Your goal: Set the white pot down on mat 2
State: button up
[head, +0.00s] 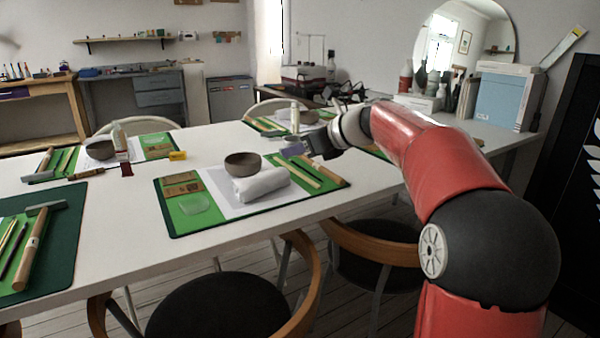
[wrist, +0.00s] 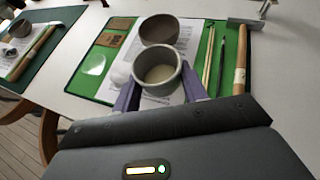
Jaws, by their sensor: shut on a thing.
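The white pot (wrist: 158,72), pale grey-white here, is upright between the two purple fingers of my gripper (wrist: 160,92) in the wrist view. My gripper is shut on it. Its open mouth faces the camera. In the head view my gripper (head: 293,149) is over the right part of the near middle green mat (head: 176,226), and I cannot make out the pot there. The same mat shows under the pot in the wrist view (wrist: 84,78). I see no mat numbers, so I cannot tell which is mat 2. Whether the pot touches anything below is unclear.
The near middle mat holds a brown bowl (head: 242,164), a rolled white cloth (head: 262,186), a clear disc (head: 195,203), brown blocks and sticks. The left mat (head: 66,240) holds tools. Other set mats lie across the white table (head: 120,215). Chairs stand along its near edge.

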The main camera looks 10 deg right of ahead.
jog(key=shift+f+b, duration=0.55)
jog(key=shift+f, duration=1.7)
jog(key=shift+f, duration=0.65)
jog(key=o, duration=1)
